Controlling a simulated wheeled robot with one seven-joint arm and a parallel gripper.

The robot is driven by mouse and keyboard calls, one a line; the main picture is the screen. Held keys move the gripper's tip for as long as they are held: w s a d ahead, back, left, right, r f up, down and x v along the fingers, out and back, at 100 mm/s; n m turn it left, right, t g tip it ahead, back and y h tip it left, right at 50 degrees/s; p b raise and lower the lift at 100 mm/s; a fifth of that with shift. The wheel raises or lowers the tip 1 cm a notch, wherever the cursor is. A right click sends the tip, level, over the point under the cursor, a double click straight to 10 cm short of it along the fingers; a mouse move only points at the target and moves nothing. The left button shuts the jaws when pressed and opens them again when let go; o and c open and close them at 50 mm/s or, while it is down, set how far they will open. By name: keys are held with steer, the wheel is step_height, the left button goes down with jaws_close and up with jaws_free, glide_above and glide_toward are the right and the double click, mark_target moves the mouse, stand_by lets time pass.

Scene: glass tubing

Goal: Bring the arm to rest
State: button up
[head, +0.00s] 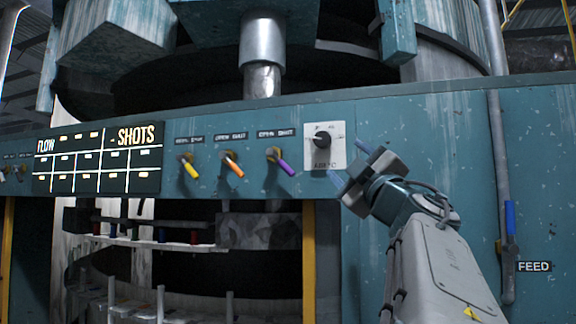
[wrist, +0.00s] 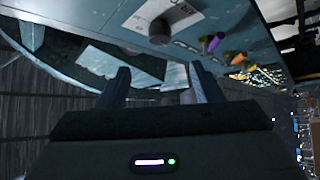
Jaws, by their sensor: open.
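My gripper (head: 352,165) is in front of the teal panel, just right of and below the white plate (head: 336,158) with the black rotary knob (head: 322,141). In the wrist view my gripper (wrist: 160,80) shows two dark fingers spread apart with nothing between them. The knob (wrist: 162,30) and its plate appear beyond the fingers at the top. No contact between the fingers and the panel can be made out. My arm reaches up from the lower right.
Left of the knob are a purple lever (head: 287,168), an orange lever (head: 234,169) and a yellow lever (head: 190,170). A SHOTS board (head: 98,160) is further left. A blue-handled FEED lever (head: 510,218) and a vertical pipe stand right of my arm. A shelf (head: 160,243) lies below.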

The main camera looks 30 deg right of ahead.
steer(key=shift+s+a+f, duration=0.1)
steer(key=shift+s+f, duration=0.15)
steer(key=shift+s, duration=0.15)
steer(key=w+a+f+m+g, duration=0.2)
steer(key=a+f+m+g, duration=0.15)
steer(key=f, duration=0.75)
steer(key=w+a+f+m+g, duration=0.2)
steer(key=a+f+m+g, duration=0.15)
steer(key=f, duration=0.75)
steer(key=w+a+f+m+g, duration=0.3)
steer(key=f+g, duration=0.1)
steer(key=f, duration=0.6)
steer(key=s+a+f+g+y, duration=0.2)
steer(key=s+a+f, duration=0.3)
steer(key=f, duration=0.3)
steer(key=s+a+f+n+g+y, duration=0.1)
steer(key=s+a+f+g+y, duration=0.1)
steer(key=a+f, duration=0.4)
steer(key=s+a+f+g+y, duration=0.1)
steer(key=s+a+f+g, duration=0.3)
steer(key=f, duration=0.6)
steer(key=s+a, duration=0.2)
steer(key=s, duration=0.1)
steer(key=shift+s+n+g+y+b, duration=0.3)
steer(key=shift+y+b, duration=0.05)
steer(key=shift+y, duration=0.05)
steer(key=c, duration=0.5)
